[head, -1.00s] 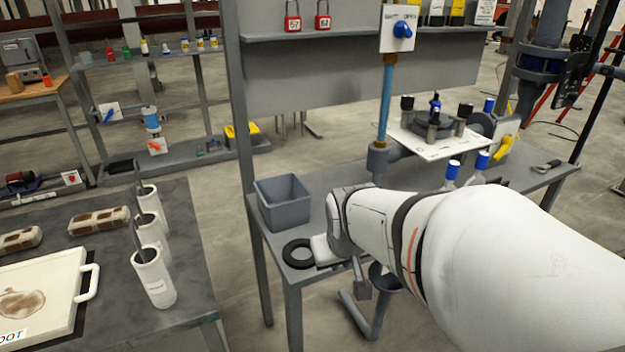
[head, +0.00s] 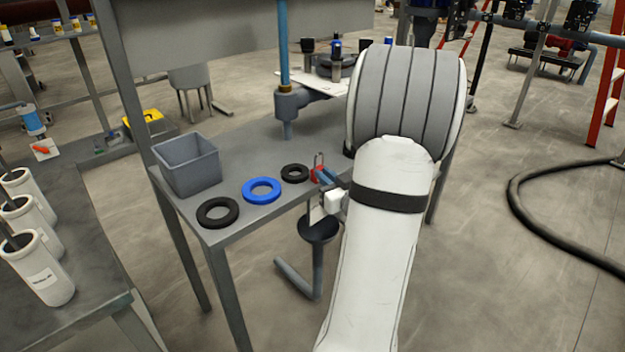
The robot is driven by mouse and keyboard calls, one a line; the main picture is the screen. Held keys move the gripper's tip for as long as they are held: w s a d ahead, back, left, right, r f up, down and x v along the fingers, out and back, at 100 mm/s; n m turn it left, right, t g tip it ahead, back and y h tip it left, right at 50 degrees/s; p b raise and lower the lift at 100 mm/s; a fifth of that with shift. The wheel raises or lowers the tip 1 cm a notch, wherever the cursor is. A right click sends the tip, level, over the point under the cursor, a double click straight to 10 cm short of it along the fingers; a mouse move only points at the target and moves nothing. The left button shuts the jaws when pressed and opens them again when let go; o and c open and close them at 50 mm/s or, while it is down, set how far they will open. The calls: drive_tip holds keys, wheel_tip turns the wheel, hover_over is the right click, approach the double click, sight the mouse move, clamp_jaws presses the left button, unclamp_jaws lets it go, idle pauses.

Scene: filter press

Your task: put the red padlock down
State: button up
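The red padlock (head: 317,174) is small in the head view, at the front edge of the grey bench (head: 240,151), with its shackle pointing up. My gripper (head: 322,180) is at the padlock, its blue-grey finger against the red body, and it appears shut on it. My own wrist and arm hide part of the gripper. I cannot tell whether the padlock touches the bench top.
A black ring (head: 217,223), a blue ring (head: 247,196) and a smaller black ring (head: 295,181) lie left of the padlock. A grey bin (head: 190,170) stands at the bench's left end. A blue pipe (head: 283,45) rises behind. Bare bench top lies behind the rings.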

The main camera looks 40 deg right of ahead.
sight(316, 165)
drive_tip(key=w, duration=0.5)
drive_tip(key=w+d, duration=0.1)
drive_tip(key=w, duration=0.1)
drive_tip(key=shift+w, duration=0.25)
drive_tip(key=shift+d, duration=0.1)
clamp_jaws()
